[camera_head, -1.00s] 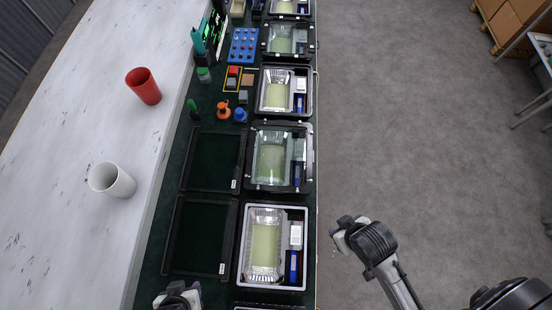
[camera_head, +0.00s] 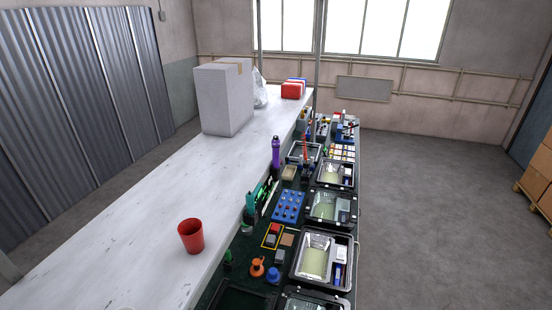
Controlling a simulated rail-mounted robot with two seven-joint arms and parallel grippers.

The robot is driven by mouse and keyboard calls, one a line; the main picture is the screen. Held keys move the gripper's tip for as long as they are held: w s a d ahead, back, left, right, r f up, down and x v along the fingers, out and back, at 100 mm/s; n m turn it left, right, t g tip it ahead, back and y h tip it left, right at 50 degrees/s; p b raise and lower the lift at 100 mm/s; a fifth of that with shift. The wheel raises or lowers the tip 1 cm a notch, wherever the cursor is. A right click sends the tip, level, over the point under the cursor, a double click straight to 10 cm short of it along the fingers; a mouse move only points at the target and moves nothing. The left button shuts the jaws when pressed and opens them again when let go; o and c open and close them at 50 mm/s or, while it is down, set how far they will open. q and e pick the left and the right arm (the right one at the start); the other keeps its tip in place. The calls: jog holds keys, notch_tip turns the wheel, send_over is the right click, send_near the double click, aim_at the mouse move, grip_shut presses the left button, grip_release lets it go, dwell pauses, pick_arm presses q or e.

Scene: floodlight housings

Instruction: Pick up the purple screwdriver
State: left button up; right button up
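A tall, slim purple object (camera_head: 276,155) stands upright beside the white table's right edge, in the middle of the head view. It is too small to tell for sure whether it is the purple screwdriver or a bottle. No other clearly purple tool can be made out among the small tools at the far end. Neither of my grippers is in view.
A red cup (camera_head: 191,236) and a large grey box (camera_head: 224,97) stand on the white table (camera_head: 150,215). Open floodlight housings (camera_head: 323,258), a blue block with pegs (camera_head: 288,206) and orange (camera_head: 257,267) and blue (camera_head: 272,275) items fill the dark bench.

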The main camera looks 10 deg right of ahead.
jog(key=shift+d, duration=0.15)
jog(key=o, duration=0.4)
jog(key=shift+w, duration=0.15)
